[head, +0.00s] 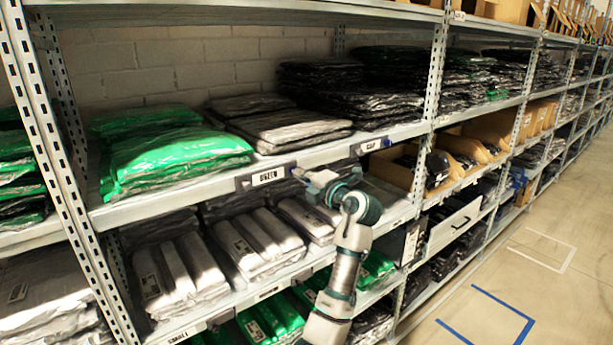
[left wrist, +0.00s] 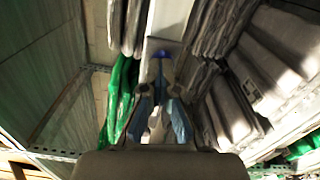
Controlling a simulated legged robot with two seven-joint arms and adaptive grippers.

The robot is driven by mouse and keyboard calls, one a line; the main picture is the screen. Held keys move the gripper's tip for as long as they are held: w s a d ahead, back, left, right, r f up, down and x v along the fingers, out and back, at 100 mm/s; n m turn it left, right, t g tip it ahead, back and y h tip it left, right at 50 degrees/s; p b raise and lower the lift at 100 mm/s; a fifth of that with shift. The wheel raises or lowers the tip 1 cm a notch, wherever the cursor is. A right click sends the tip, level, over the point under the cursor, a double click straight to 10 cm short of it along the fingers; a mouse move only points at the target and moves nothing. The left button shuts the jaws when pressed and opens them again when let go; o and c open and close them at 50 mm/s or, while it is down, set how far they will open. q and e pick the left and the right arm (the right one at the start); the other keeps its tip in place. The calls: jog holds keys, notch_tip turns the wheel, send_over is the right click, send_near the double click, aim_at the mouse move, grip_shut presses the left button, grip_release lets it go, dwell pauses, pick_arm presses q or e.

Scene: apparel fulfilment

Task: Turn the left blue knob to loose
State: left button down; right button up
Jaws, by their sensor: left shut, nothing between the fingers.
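A label holder (head: 268,177) with a white label sits on the front edge of the upper shelf. A dark blue knob (head: 243,183) shows at its left end. Its right end is close to my left gripper (head: 300,174), which partly hides it. My left gripper is shut and empty, and points leftward along the shelf front. In the left wrist view, a blue knob (left wrist: 161,54) on a pale shelf edge lies just ahead of my fingers (left wrist: 161,100). I cannot tell whether they touch it, or which knob it is. My right gripper is not in view.
Green bags (head: 165,155) and grey bags (head: 285,125) lie on the upper shelf behind the edge. Packed bags (head: 250,240) fill the shelf below. A perforated post (head: 432,90) stands to the right. The aisle floor (head: 560,230) is clear.

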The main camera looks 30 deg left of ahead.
pick_arm(q)
jog(key=shift+a+f, duration=0.15)
jog(key=shift+a, duration=0.1)
jog(key=c, duration=0.9)
grip_release()
jog(key=shift+a+f, duration=0.15)
jog(key=shift+a, duration=0.25)
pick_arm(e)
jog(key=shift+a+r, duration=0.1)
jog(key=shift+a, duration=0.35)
pick_arm(q)
jog(key=shift+w+d, duration=0.1)
jog(key=shift+d, duration=0.05)
jog(key=v, duration=1.2)
jog(key=shift+w+d, duration=0.1)
jog(key=shift+d, duration=0.25)
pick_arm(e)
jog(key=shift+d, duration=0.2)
pick_arm(q)
jog(key=shift+a, duration=0.15)
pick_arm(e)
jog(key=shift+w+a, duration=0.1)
